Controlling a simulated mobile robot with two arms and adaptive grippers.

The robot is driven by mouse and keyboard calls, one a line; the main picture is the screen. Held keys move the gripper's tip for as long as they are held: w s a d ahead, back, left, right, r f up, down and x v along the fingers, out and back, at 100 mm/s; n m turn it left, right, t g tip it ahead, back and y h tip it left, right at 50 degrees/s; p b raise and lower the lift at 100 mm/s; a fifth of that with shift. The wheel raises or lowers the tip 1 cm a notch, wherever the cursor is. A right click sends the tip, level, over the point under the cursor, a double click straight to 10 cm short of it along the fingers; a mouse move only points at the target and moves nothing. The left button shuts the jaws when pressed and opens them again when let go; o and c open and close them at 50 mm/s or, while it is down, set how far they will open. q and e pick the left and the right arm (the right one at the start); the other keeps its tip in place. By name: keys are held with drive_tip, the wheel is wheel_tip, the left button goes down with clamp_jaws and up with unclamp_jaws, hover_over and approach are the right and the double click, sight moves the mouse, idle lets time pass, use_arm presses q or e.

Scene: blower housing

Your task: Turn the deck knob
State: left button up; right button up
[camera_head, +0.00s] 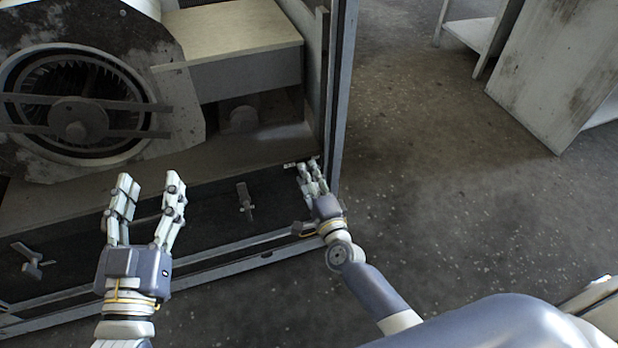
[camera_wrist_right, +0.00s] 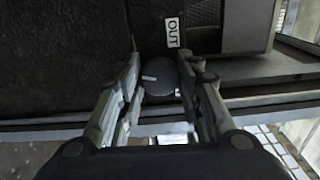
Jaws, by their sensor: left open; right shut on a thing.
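The deck knob (camera_wrist_right: 160,78) is a round dark grey knob with a white pointer line, seen in the right wrist view below a white label reading "OUT" (camera_wrist_right: 172,32). The pointer is directed to the left, away from the label. My right gripper (camera_head: 312,166) is at the right end of the deck's dark front panel; in the wrist view its fingers (camera_wrist_right: 158,85) stand on both sides of the knob and grip it. In the head view the fingers hide the knob. My left gripper (camera_head: 149,185) is open and empty, in front of the panel at the left.
The blower housing (camera_head: 181,90) with its round fan stands at the back left. Two small handles, one in the middle (camera_head: 245,200) and one at the left (camera_head: 30,262), stick out of the panel. A metal post (camera_head: 343,90) rises beside the right gripper. The floor to the right is clear up to a white cabinet (camera_head: 555,75).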

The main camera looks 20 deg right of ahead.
use_arm(q)
drive_tip(key=shift+r, duration=0.3)
use_arm(e)
drive_tip(key=shift+m, duration=0.3)
drive_tip(key=o, duration=1.1)
drive_tip(key=shift+c, duration=0.2)
use_arm(q)
drive_tip(key=shift+r, duration=0.1)
use_arm(e)
drive_tip(key=s, duration=1.2)
drive_tip(key=shift+d, duration=0.25)
